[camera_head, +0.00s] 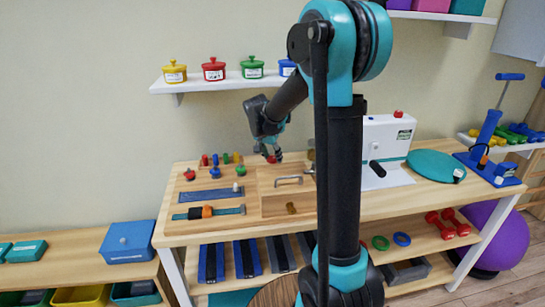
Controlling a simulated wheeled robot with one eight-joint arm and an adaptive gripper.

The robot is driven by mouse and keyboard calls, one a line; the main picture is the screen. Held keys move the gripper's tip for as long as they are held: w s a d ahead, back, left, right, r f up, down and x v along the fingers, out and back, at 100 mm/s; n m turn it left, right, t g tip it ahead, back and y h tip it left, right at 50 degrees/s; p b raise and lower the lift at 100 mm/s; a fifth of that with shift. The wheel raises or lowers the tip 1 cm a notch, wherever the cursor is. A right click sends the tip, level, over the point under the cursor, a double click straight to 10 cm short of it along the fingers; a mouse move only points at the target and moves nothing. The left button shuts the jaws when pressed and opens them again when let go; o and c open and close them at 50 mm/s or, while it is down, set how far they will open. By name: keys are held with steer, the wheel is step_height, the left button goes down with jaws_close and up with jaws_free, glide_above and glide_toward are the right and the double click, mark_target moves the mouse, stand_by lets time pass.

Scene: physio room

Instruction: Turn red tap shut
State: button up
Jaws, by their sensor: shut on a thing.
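The red tap (271,159) is a small red piece near the back of the wooden workbench (355,208), in front of the wall. My gripper (273,152) reaches down to it from above and is shut on it. The fingers cover most of the tap, so its handle angle cannot be made out.
Left of the tap stand several coloured pegs (226,158) and a red knob (189,174). A box with a metal handle (289,181) is in front. A white machine (388,137) stands right. A shelf with coloured pots (213,69) hangs above.

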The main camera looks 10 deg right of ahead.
steer(key=m, duration=0.2)
steer(key=m+g+h, duration=0.1)
steer(key=m, duration=0.1)
steer(key=shift+w+a+m+g, duration=0.1)
steer(key=shift+w+m+g, duration=0.05)
steer(key=shift+m+g, duration=0.85)
steer(key=shift+m, duration=1.2)
steer(key=o, duration=1.2)
steer(key=shift+c, duration=0.2)
steer(key=shift+a+r, duration=0.2)
steer(key=shift+r, duration=0.25)
steer(key=a, duration=0.4)
steer(key=s+a, duration=0.1)
steer(key=a, duration=0.7)
steer(key=shift+s+r, duration=0.1)
steer(key=shift+s, duration=0.1)
